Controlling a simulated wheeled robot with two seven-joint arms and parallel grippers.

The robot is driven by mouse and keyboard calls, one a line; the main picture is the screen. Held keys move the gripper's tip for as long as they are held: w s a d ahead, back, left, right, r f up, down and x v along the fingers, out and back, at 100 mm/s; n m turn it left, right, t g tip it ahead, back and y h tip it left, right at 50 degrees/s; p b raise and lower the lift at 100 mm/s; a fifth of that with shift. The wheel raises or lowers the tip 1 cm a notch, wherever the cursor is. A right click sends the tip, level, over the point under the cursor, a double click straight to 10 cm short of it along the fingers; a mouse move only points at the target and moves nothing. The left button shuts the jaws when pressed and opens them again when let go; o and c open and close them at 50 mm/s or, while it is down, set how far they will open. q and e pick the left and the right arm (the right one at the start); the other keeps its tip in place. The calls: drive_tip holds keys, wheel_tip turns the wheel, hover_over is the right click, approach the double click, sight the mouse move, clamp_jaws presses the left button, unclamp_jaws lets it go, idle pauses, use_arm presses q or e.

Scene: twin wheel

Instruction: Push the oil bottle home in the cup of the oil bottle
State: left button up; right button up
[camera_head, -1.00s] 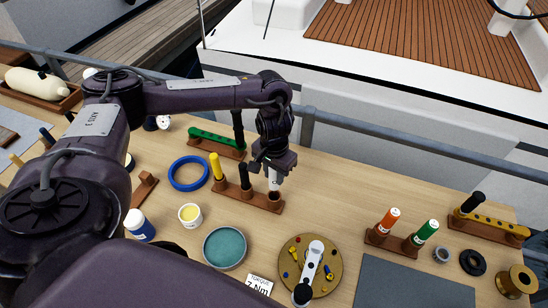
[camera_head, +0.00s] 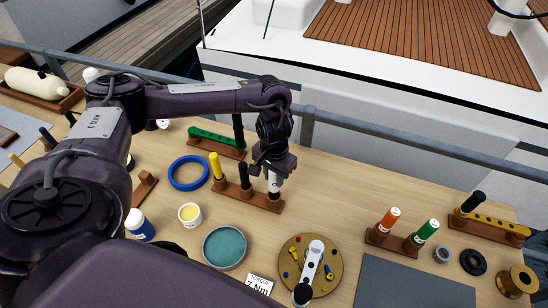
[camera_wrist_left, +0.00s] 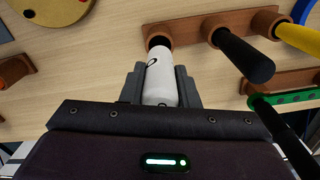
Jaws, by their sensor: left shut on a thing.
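The oil bottle (camera_head: 274,184) is white with a dark mark. It also shows in the left wrist view (camera_wrist_left: 160,82). My left gripper (camera_wrist_left: 160,88) is shut on it, with a dark finger on either side. The cup (camera_wrist_left: 158,36) is a brown ring at one end of a wooden rack (camera_head: 248,198). The bottle's far end is at the cup's mouth and lined up with it; how deep it sits I cannot tell. In the head view my left gripper (camera_head: 273,170) is above that end of the rack. My right gripper is not in view.
The same rack holds a black-handled tool (camera_head: 244,174) and a yellow-handled tool (camera_head: 215,164) beside the cup. A green-topped rack (camera_head: 215,138) stands behind. A teal dish (camera_head: 224,248) and a round brass plate (camera_head: 296,270) lie in front. Bare table lies right of the rack.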

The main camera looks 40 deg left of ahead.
sight(274, 184)
use_arm(q)
drive_tip(key=shift+f+b, duration=1.05)
drive_tip(key=shift+f, duration=1.5)
drive_tip(key=o, duration=1.1)
drive_tip(key=shift+r, duration=0.1)
drive_tip(key=shift+r, duration=0.35)
wheel_tip(274, 184, up, 6)
drive_tip(key=shift+f, duration=0.1)
drive_tip(key=shift+r, duration=0.55)
